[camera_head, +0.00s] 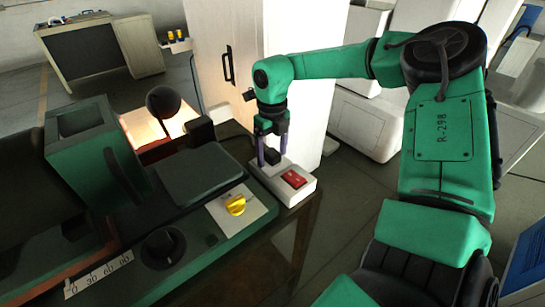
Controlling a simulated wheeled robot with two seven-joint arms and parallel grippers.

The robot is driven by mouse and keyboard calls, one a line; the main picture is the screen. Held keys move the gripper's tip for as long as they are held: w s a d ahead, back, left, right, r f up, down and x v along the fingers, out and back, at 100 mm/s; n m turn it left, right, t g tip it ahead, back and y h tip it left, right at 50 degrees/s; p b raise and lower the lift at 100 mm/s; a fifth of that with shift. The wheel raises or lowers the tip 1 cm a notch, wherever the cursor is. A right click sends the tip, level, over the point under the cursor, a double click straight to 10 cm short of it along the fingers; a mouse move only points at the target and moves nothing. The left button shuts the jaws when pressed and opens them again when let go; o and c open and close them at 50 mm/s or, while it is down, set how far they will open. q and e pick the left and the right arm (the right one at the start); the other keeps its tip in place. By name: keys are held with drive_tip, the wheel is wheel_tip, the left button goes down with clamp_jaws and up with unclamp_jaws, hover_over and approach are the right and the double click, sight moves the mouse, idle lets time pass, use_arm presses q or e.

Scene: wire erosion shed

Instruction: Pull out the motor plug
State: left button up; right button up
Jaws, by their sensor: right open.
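A white socket box (302,194) with a red switch (293,179) sits at the right end of the bench. A small black block (276,156), which looks like the motor plug, stands at the back part of this box. My right gripper (271,155) points down over the box, with its purple-grey fingers apart around the black block. Whether the fingers touch the block cannot be told. The lower end of the block is partly hidden by the fingers. My left gripper is not in view.
The green machine (90,165) fills the left side, with a yellow knob (236,204) and a black dial (162,246) near the box. A tall white cabinet (300,115) stands close behind my right gripper. Open floor lies right of the bench.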

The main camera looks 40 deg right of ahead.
sight(272, 151)
drive_tip(key=shift+c, duration=0.3)
clamp_jaws()
drive_tip(key=shift+r, duration=0.15)
drive_tip(key=shift+r+p, duration=1.45)
drive_tip(key=shift+r, duration=1.45)
